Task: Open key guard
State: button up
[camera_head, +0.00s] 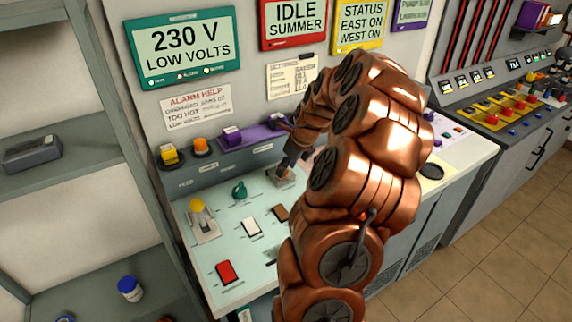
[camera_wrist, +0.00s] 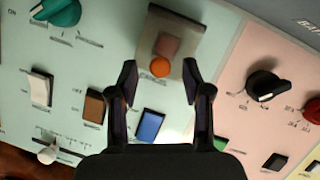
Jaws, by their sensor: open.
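The likely key guard is a small brownish cover (camera_wrist: 168,46) on a grey plate (camera_wrist: 190,26), with a round orange knob (camera_wrist: 160,68) at its near end. My gripper (camera_wrist: 160,77) is open and empty in the wrist view, with one finger on each side just short of the knob. I cannot tell whether a fingertip touches the plate. In the head view, my gripper (camera_head: 289,163) points down at the same grey plate (camera_head: 279,178), and its fingers partly hide the guard. The guard looks closed, but this is hard to tell.
On the pale green panel (camera_head: 219,247), a teal knob (camera_wrist: 62,12), a white rocker (camera_wrist: 40,87), a brown rocker (camera_wrist: 94,105) and a blue rocker (camera_wrist: 150,125) lie around the plate. A black knob (camera_wrist: 267,86) sits on the pink panel (camera_wrist: 265,50) to the right.

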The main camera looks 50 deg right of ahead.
jog(key=shift+w+f, duration=0.15)
jog(key=shift+f, duration=0.1)
grip_shut()
dwell(0.6)
